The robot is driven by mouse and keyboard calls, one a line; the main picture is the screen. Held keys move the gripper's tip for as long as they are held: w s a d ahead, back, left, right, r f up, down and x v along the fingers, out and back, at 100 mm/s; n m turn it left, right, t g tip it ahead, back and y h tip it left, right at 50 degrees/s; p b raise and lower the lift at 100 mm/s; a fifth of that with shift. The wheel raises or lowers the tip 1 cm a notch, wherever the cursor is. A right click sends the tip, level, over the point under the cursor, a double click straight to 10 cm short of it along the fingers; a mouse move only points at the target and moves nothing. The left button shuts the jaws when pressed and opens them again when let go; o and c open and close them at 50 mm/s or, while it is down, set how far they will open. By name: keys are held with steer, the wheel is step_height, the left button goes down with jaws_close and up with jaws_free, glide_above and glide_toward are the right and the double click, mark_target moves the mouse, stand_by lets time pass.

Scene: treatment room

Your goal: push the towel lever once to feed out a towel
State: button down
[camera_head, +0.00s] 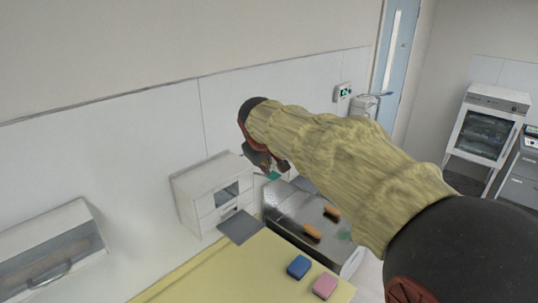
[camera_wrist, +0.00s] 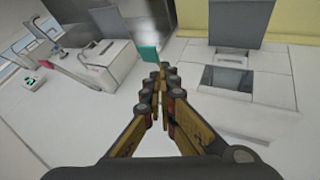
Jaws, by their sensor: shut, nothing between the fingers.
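A white wall box with a small dark window (camera_head: 207,192) is left of and below my gripper in the head view; it looks like the towel dispenser. A grey flat plate (camera_head: 238,227) juts from its lower front. In the wrist view the box (camera_wrist: 247,92) is on the right, with the grey plate (camera_wrist: 236,22) above it. A small teal piece (camera_wrist: 148,53) shows just beyond my fingertips and also in the head view (camera_head: 273,176). I cannot tell whether it is the lever or touches my fingers. My gripper (camera_head: 275,165) is shut and empty, also in the wrist view (camera_wrist: 163,68).
A steel sink unit (camera_head: 285,208) with orange brushes (camera_head: 312,232) is below my gripper. A yellow counter (camera_head: 215,270) holds a blue block (camera_head: 299,267) and a pink block (camera_head: 325,286). A glass-fronted white box (camera_head: 50,250) is at left. My arm hides part of the wall.

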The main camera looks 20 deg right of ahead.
steer(key=w+d+r+n+h+p, duration=0.1)
steer(key=w+d+r+p, duration=0.2)
steer(key=w, duration=0.7)
steer(key=shift+d+r+p, duration=0.2)
steer(key=shift+r+p, duration=0.45)
steer(key=f+b, duration=0.2)
steer(key=f, duration=0.1)
steer(key=f+b, duration=0.2)
steer(key=s+f+b, duration=0.1)
steer(key=f+b, duration=0.1)
steer(key=f, duration=0.1)
steer(key=shift+d+f+b, duration=0.2)
steer(key=shift+f+b, duration=0.1)
steer(key=shift+b, duration=0.05)
stand_by(0.4)
steer(key=shift+s+f+b, duration=0.15)
steer(key=shift+f+b, duration=0.2)
steer(key=shift+f, duration=0.1)
steer(key=shift+s+d+f+b, duration=0.1)
steer(key=shift+s+f+b, duration=0.05)
steer(key=shift+f+b, duration=0.8)
stand_by(1.3)
steer(key=shift+f, duration=0.1)
stand_by(0.4)
